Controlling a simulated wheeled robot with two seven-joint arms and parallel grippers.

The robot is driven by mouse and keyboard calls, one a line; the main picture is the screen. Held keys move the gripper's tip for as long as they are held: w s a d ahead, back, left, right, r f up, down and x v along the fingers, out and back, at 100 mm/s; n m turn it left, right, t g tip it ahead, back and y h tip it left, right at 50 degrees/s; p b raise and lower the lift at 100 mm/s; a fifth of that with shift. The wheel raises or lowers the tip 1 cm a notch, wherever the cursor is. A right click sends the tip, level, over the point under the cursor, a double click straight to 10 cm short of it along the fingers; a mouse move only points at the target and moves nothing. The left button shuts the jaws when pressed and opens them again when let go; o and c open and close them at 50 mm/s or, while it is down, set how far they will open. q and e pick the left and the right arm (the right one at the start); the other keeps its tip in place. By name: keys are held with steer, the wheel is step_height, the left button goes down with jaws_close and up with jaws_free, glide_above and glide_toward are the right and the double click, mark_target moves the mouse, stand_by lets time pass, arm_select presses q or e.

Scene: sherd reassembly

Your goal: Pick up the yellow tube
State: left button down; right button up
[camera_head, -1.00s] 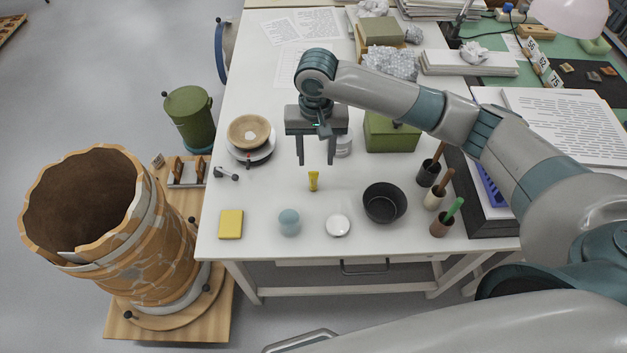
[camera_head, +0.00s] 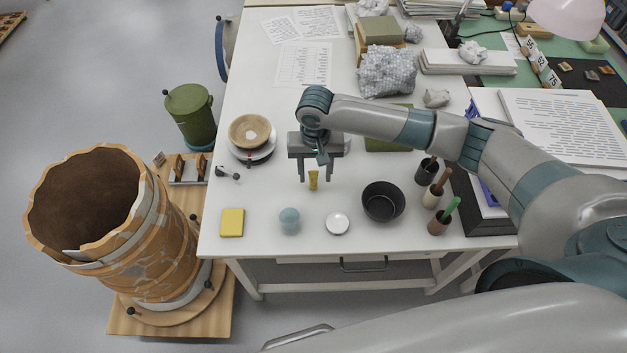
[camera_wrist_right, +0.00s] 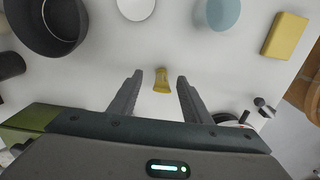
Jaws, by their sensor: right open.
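Nothing is between the fingers' inner faces. I cannot tell the exact height of the fingertips above the table. My left gripper is not in view.
Cups with tools (camera_head: 438,222) stand at the right. A bowl on a scale (camera_head: 249,133) is at the left. A large reconstructed pot (camera_head: 110,220) stands beside the table.

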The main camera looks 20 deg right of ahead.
mark_target(313, 177)
steer(key=shift+w+f+p, duration=0.25)
steer(key=shift+f+p, duration=0.1)
steer(key=shift+f, duration=0.25)
steer(key=f, duration=0.2)
steer(key=shift+w+a+f+p, duration=0.1)
steer(key=shift+w+f+p, duration=0.15)
steer(key=shift+f+p, duration=0.15)
steer(key=shift+f, duration=0.5)
jaws_close()
